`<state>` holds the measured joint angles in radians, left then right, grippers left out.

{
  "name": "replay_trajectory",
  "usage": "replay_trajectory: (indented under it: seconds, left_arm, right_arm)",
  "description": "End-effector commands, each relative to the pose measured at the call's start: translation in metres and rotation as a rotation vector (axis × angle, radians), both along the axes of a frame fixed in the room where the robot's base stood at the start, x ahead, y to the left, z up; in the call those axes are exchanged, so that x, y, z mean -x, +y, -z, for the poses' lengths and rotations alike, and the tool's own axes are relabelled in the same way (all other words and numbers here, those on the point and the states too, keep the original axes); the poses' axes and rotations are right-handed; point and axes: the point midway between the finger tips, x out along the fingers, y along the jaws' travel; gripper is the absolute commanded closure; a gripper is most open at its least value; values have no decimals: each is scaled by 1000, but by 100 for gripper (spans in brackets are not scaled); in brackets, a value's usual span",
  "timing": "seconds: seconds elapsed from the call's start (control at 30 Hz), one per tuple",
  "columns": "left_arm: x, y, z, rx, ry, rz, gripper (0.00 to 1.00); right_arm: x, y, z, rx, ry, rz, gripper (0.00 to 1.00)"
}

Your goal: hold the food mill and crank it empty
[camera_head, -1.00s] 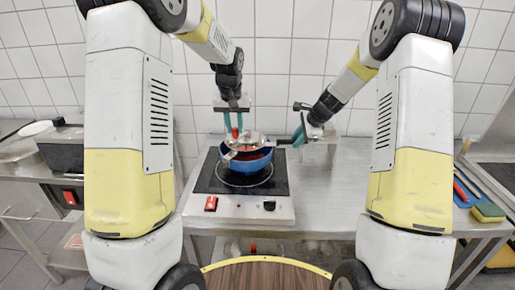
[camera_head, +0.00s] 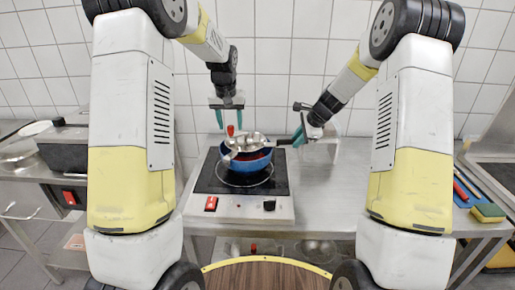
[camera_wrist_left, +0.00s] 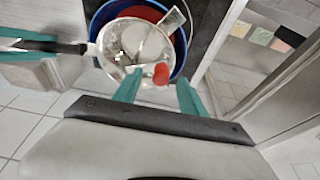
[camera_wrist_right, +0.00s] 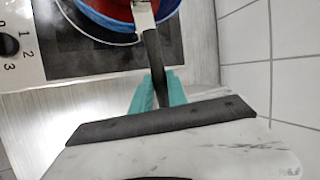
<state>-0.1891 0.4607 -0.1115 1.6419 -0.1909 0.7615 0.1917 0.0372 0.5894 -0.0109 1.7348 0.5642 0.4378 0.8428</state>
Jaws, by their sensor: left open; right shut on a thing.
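The metal food mill (camera_head: 254,141) sits over the blue pot (camera_head: 262,163) on the hob. In the left wrist view its bowl (camera_wrist_left: 122,52) looks bare grey inside, and red stuff (camera_wrist_left: 147,13) shows in the pot beside it. The crank's red knob (camera_head: 230,130) stands at the mill's left side. My left gripper (camera_head: 229,119) is open just above the knob; the knob (camera_wrist_left: 161,73) shows between the spread fingers, apart from them. My right gripper (camera_head: 299,136) is shut on the mill's black handle (camera_wrist_right: 153,58). The pot's inside is partly hidden by the mill.
The hob (camera_head: 204,180) has a red switch (camera_head: 211,203) and a black dial (camera_head: 269,206). The steel table (camera_head: 335,195) is clear to its right. Coloured boards and a sponge (camera_head: 488,212) lie far right. A tiled wall stands close behind.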

Motion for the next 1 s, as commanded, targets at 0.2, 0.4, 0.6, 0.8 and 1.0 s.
replay_trajectory:
  seconds: [0.2,0.4,0.6,0.8,1.0]
  left_arm:
    - [0,0,1,0,2,0,51]
    - [0,0,0,0,2,0,51]
    - [0,0,-12,0,0,0,51]
    - [0,0,-28,0,1,1,51]
    - [0,0,-43,0,0,1,51]
  right_arm:
    - [-1,0,-1,0,-2,1,100]
    - [-1,0,-1,0,-2,1,100]
    - [-1,0,-1,0,-2,1,100]
    - [-1,0,-1,0,-2,1,100]
    - [-1,0,-1,0,-2,1,100]
